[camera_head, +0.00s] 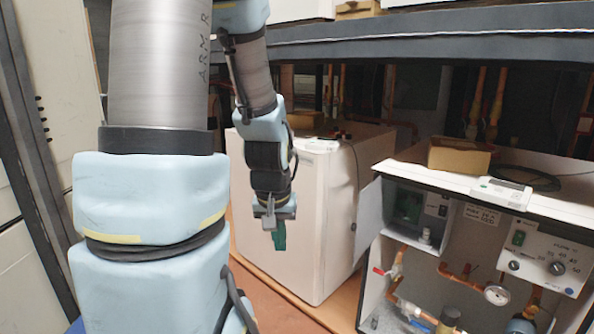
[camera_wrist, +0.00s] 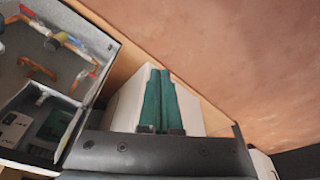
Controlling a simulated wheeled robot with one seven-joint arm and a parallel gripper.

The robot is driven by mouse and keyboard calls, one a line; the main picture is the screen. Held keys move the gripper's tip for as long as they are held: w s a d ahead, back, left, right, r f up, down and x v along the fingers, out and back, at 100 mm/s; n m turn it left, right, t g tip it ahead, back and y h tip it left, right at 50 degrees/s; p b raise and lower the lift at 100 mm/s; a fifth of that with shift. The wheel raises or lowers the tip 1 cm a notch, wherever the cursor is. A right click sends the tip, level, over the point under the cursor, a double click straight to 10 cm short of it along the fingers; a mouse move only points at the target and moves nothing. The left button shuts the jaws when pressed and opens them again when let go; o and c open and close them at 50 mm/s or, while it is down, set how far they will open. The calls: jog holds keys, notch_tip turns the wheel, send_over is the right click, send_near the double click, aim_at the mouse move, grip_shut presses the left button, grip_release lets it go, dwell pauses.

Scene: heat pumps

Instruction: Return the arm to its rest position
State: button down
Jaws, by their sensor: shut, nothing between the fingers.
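My arm reaches down through the middle of the head view, its links pale blue and bare metal. My gripper (camera_head: 279,236) hangs at its end with green fingers pointing down, in front of the closed white cabinet. In the wrist view my gripper (camera_wrist: 160,80) shows its two green fingers side by side and touching, with nothing between them. The white cabinet (camera_head: 312,215) stands behind the gripper; in the wrist view part of it (camera_wrist: 125,108) shows beside the fingers.
An open heat pump unit (camera_head: 465,240) with copper pipes, a gauge and a control panel stands at the right. A cardboard box (camera_head: 460,156) lies on top of it. A dark shelf beam (camera_head: 430,45) crosses above. Bare reddish floor (camera_wrist: 230,60) fills the wrist view's upper right.

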jog(key=s+a+r+g, duration=0.1)
jog(key=s+a+r, duration=0.1)
jog(key=s+a, duration=0.15)
notch_tip(320, 180, up, 20)
jog(key=p, duration=1.9)
jog(key=shift+s+d+f, duration=0.25)
jog(key=shift+s, duration=0.2)
